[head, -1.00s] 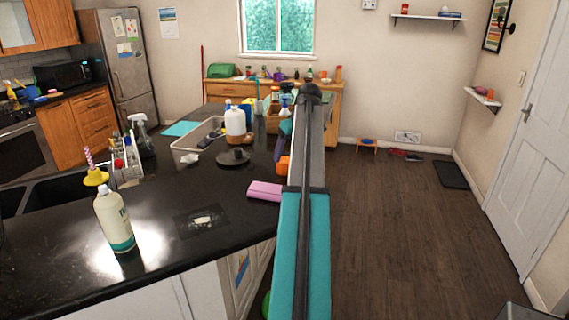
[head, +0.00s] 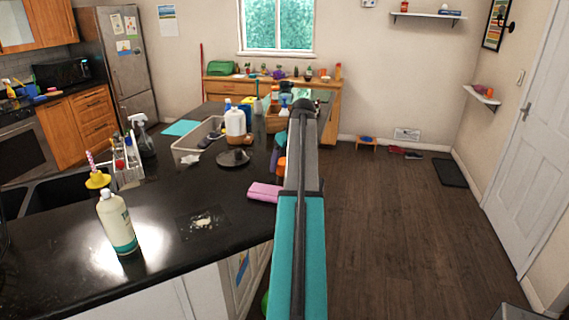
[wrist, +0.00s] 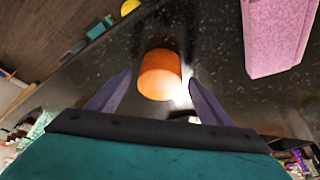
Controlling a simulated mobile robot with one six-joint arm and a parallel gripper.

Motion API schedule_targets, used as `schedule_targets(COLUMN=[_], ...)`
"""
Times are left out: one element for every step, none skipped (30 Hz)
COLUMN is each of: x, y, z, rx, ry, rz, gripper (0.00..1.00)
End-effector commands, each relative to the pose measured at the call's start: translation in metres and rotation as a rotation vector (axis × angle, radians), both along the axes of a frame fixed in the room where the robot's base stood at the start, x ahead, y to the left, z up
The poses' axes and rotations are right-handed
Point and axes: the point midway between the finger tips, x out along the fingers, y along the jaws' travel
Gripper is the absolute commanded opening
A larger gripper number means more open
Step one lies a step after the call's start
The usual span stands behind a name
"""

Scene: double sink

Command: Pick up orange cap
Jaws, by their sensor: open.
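The orange cap (wrist: 159,75) stands on the dark speckled countertop in the wrist view, with dark shadow at its far side. My gripper (wrist: 160,78) is open, with one purple finger on each side of the near part of the cap. A gap shows between the cap and each finger, and I cannot tell how far above the counter the fingertips are. In the head view the cap (head: 281,166) is partly hidden behind my arm.
A pink folded cloth or sponge (wrist: 275,38) lies close to the right of the cap in the wrist view. In the head view, a black round lid (head: 233,158), a grey bin (head: 188,150) and a white bottle (head: 117,222) stand on the counter (head: 160,225).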

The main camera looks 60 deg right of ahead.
Motion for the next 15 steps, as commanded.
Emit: schedule_targets(x=[0.0015, 0.0022, 0.0029, 0.0033, 0.0037, 0.0041, 0.0042, 0.0043, 0.0044, 0.0045, 0.0044, 0.0045, 0.0045, 0.0046, 0.0046], y=[-0.0002, -0.0003, -0.0006, -0.0007, -0.0009, -0.0010, -0.0011, -0.0011, -0.0011, -0.0011, -0.0011, -0.0010, -0.0010, -0.0009, -0.0009], z=[-0.0025, -0.0044, -0.0067, -0.0081, -0.0091, -0.0101, -0.0104, -0.0107, -0.0108, -0.0108, -0.0107, -0.0107, -0.0107, -0.0105, -0.0105], rx=[0.001, 0.001, 0.001, 0.001, 0.001, 0.000, 0.000, 0.000, 0.000, 0.000, 0.000, 0.000, 0.000, 0.000, 0.000], ry=[0.001, 0.001, 0.001, 0.001, 0.001, 0.001, 0.000, 0.000, 0.000, 0.000, 0.000, 0.000, 0.000, 0.000, 0.000], rz=[0.000, 0.000, 0.001, 0.001, 0.001, 0.001, 0.001, 0.001, 0.001, 0.001, 0.001, 0.001, 0.001, 0.001, 0.001], gripper=[0.73, 0.73, 0.73, 0.73, 0.73, 0.73, 0.73, 0.73, 0.73, 0.73, 0.73, 0.73, 0.73, 0.73, 0.73])
